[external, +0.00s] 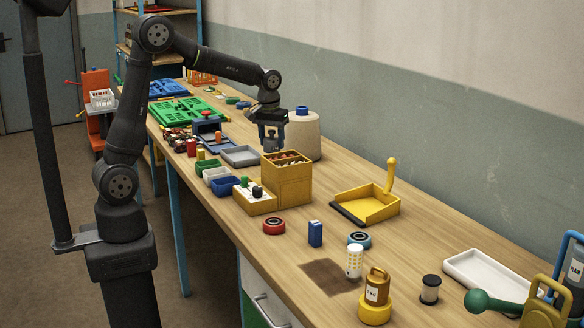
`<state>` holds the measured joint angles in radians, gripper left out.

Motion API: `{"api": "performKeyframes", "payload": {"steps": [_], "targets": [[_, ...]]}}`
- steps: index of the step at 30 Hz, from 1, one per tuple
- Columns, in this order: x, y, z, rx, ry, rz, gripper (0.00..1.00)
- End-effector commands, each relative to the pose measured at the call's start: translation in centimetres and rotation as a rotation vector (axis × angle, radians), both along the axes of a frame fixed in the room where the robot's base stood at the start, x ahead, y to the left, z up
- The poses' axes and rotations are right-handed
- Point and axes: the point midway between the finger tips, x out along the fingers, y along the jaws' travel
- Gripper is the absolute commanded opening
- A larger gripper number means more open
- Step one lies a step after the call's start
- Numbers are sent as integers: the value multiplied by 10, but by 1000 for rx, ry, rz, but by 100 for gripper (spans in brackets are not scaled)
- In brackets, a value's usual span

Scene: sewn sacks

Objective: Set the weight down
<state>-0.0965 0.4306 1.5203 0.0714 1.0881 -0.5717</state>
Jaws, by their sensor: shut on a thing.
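My gripper (272,146) hangs pointing down above the back of the yellow box (288,190), in front of the big beige spool (303,138). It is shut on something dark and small. I cannot make out what it is, or whether it is a weight. A brass-coloured weight (377,288) with a ring handle and a pale label stands upright on a round yellow base (375,312) near the bench's front edge, far from my gripper.
The wooden bench (333,165) is crowded around the yellow box, with small bins (222,185) and a grey tray (240,156) to its left. A yellow dustpan (372,205), red tape roll (274,225), blue box (315,233) and white tray (486,275) stand rightward. Bare wood lies between them.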

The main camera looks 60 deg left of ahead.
Motion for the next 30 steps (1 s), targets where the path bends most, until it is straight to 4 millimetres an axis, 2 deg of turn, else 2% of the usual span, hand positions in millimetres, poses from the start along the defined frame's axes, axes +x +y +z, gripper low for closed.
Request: {"api": "performKeyframes", "payload": {"steps": [5, 21, 25, 30], "targets": [[-6, 12, -3, 1, -3, 36, 0], [16, 104, -60, 1, -3, 36, 0], [19, 114, -66, 1, -4, 34, 0], [19, 117, -72, 1, -3, 33, 0]]}}
